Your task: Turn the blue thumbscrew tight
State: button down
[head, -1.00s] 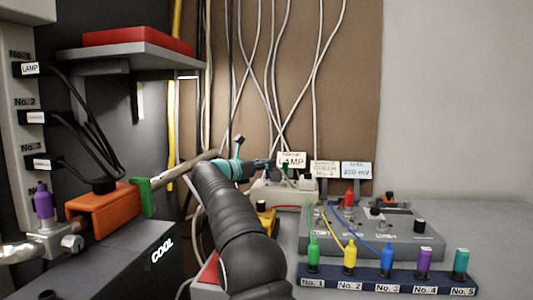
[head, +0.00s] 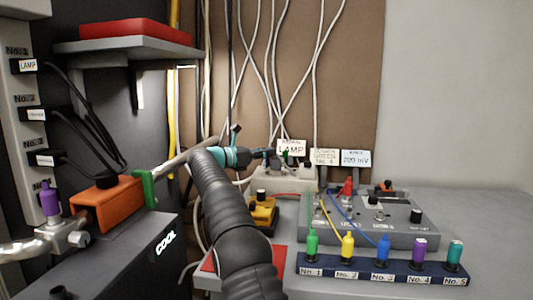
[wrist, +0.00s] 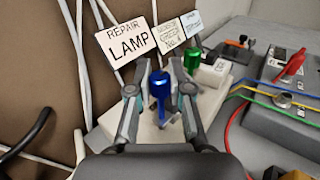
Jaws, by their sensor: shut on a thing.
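The blue thumbscrew (wrist: 160,88) stands upright on a pale block (wrist: 128,118), under the REPAIR LAMP card (wrist: 131,40), in the wrist view. My gripper (wrist: 167,78) has one finger on each side of the screw's head and is shut on it. In the head view my gripper (head: 268,153) is at the pale block, below the lamp card, and the screw is too small to make out clearly. How far the screw is turned in cannot be told.
A green thumbscrew (wrist: 192,60) stands close to the right finger. A grey panel (head: 372,222) with a red clip and wires lies to the right. White cables hang behind.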

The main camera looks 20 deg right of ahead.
jog(key=c, duration=1.3)
grip_release()
jog(key=shift+f+n+t+b, duration=0.1)
jog(key=shift+n+t+b, duration=0.3)
jog(key=shift+t+b, duration=0.3)
